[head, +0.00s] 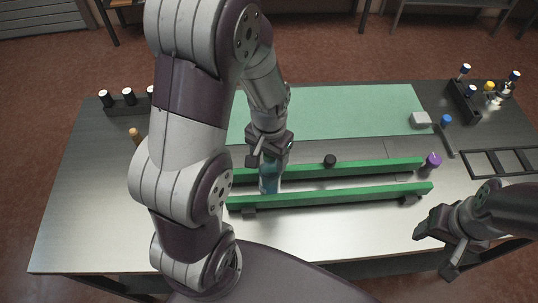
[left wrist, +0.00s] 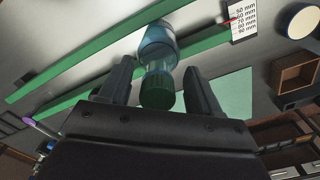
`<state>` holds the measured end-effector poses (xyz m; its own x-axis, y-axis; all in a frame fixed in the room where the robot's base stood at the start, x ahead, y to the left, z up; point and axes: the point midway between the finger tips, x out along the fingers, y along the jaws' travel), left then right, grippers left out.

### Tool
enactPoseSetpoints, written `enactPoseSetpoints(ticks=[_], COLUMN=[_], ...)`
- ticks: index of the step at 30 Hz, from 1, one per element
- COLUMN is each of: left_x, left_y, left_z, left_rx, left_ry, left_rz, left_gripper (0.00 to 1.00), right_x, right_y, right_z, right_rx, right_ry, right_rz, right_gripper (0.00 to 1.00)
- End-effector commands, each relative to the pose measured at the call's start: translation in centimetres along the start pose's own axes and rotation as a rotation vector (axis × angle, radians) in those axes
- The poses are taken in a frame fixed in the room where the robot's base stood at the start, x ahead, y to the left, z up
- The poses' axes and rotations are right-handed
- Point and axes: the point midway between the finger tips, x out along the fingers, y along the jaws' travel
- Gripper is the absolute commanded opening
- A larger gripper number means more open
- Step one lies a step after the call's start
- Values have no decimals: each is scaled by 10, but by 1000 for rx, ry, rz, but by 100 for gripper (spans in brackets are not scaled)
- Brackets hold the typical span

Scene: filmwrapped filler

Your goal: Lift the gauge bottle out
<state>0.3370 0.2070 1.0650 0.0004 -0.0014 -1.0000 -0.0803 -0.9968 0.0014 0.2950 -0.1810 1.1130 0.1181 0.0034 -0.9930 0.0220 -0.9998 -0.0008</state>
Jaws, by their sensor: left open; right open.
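A bottle with clear blue walls and a dark green cap, which I take as the gauge bottle, shows in the left wrist view (left wrist: 158,50). In the head view its blue body (head: 269,183) shows between two green rails, below my left gripper. My left gripper (head: 267,157) points down over it and is open. In the left wrist view the cap lies between the two fingers, with a gap on each side. The bottle's upper part is hidden by the gripper in the head view. My right gripper (head: 434,254) is open and empty at the table's front right.
The green rails (head: 340,194) run across the table. A millimetre scale card (left wrist: 243,20) stands near the bottle. A black rack (head: 463,100) and divided tray (head: 500,162) are right.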

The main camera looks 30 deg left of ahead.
Motion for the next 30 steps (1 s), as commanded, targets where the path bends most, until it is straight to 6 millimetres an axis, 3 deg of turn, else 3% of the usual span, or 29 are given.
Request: enactPoseSetpoints(ticks=[3,4,9,10,11,14,30], left_x=[0,0,0,0,0,0,-9], left_y=[0,0,0,0,0,0,0], left_z=[0,0,0,0,0,0,0], left_rx=[0,0,0,0,0,0,0], left_ry=[0,0,0,0,0,0,0], left_rz=[0,0,0,0,0,0,0], left_gripper=[63,56,4,4,31,0,0], right_x=[0,0,0,0,0,0,-9], right_y=[0,0,0,0,0,0,0], right_z=[0,0,0,0,0,0,-1], right_rx=[0,0,0,0,0,0,0], right_ry=[0,0,0,0,0,0,0], right_rz=[0,0,0,0,0,0,0], right_gripper=[61,61,61,61,61,61,61])
